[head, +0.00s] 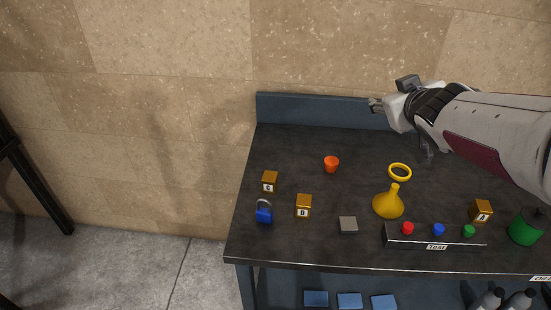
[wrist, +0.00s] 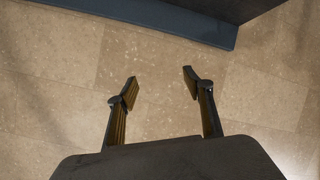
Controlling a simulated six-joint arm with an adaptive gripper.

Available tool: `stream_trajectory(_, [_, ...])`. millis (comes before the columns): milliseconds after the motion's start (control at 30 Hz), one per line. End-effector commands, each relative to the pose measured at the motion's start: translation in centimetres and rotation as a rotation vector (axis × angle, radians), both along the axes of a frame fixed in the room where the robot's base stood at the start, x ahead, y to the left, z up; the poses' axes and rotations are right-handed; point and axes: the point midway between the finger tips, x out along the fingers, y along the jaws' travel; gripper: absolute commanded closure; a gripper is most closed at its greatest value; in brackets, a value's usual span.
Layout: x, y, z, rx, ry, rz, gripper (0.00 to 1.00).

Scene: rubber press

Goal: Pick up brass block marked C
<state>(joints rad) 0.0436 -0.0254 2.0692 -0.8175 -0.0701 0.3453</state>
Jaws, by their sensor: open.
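The brass block marked C (head: 270,182) stands on the left part of the dark workbench (head: 290,150), its letter label facing front. Brass block D (head: 303,207) is to its right and nearer the front, and brass block A (head: 481,211) is at the right. My gripper (head: 375,104) is above the bench's back edge, far to the right of block C. In the wrist view my gripper (wrist: 160,82) shows its two fingers apart with nothing between them. That view shows the wall and a bench edge, and no block.
A blue padlock (head: 264,212) stands just in front of block C.

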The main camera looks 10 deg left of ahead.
Motion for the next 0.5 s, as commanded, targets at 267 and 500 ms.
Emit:
stream_trajectory(267, [5.4,3.9,-1.8,-0.008,-0.051,0.187,0.49])
stream_trajectory(500, [8.5,7.7,-4.6,0.008,-0.065,0.367,0.49])
